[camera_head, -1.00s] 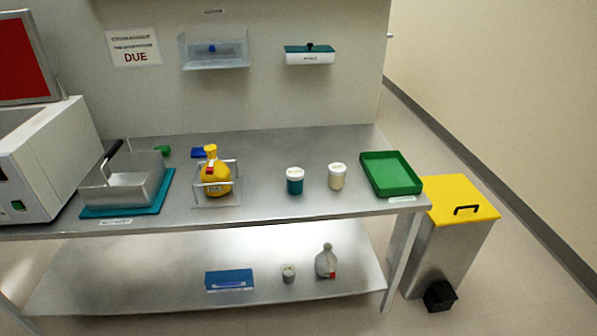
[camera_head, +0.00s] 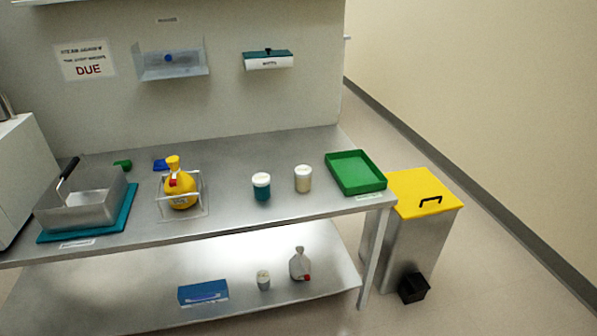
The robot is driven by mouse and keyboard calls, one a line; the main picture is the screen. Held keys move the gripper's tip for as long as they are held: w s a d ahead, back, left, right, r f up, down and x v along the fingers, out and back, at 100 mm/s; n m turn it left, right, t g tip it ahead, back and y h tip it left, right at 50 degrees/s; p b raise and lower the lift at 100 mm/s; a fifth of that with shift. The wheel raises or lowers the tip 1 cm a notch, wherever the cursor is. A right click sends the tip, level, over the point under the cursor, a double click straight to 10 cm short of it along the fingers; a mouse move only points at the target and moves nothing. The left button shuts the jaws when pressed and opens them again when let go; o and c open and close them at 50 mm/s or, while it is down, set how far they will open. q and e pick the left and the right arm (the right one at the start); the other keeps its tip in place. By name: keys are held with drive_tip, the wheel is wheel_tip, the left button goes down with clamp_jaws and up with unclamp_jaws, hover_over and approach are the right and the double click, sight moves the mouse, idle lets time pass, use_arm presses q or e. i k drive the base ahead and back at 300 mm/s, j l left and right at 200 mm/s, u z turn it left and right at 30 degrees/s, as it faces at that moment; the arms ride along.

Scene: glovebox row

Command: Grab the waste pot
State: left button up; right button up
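Two small lidded pots stand upright on the steel bench. One is a teal pot (camera_head: 261,187) with a white lid. The other is a cream pot (camera_head: 303,179) with a white lid, a little to its right. A smaller pale pot (camera_head: 263,280) stands on the lower shelf. Their labels are too small to read, so I cannot tell which is the waste pot. Neither of my grippers is in view.
A green tray (camera_head: 333,165) lies at the bench's right end. A yellow-lidded bin (camera_head: 398,190) stands on the floor to the right. Bare steel lies around the pots.

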sight(261, 181)
drive_tip(key=i+j+z, duration=0.85)
drive_tip(key=j+z, duration=0.3)
drive_tip(key=j, duration=0.1)
